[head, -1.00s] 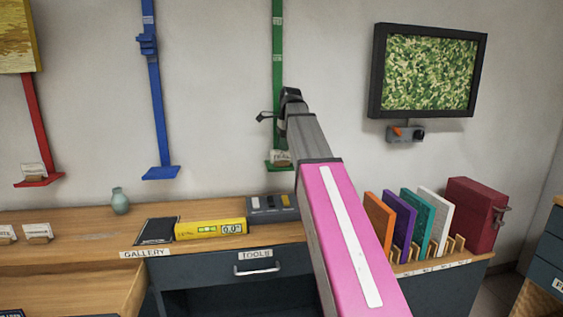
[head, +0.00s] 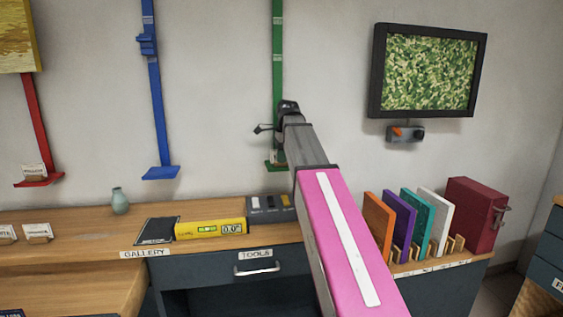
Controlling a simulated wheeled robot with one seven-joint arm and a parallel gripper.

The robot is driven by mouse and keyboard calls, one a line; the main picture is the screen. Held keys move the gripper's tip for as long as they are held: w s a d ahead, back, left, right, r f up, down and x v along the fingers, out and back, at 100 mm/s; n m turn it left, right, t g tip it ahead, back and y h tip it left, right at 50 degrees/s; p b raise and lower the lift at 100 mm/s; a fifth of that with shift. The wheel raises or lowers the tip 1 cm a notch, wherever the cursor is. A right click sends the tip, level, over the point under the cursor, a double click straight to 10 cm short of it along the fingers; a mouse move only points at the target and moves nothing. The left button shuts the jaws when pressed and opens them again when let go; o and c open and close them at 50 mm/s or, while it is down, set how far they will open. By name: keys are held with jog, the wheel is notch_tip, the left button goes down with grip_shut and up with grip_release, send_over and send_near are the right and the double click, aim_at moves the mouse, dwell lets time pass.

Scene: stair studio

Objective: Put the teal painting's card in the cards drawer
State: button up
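My arm reaches toward the wall, and my gripper (head: 265,129) is in front of the green rail (head: 278,60), a little above its small ledge (head: 273,166). It is seen from behind, so its opening is unclear. A small pale card (head: 274,156) on that ledge is mostly hidden by my arm; its print cannot be read now. A teal panel (head: 418,215) stands in the slotted rack at right. No drawer marked for cards can be made out.
The desk holds a vase (head: 120,200), a yellow level (head: 210,229), a grey box (head: 270,208) and more cards (head: 38,231). The tools drawer (head: 257,264) is shut. Orange, purple and white panels and a red box (head: 474,214) are at right. A framed green picture (head: 430,72) hangs above.

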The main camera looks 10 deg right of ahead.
dwell(0.3)
jog(key=c, duration=0.6)
jog(key=shift+r, duration=0.1)
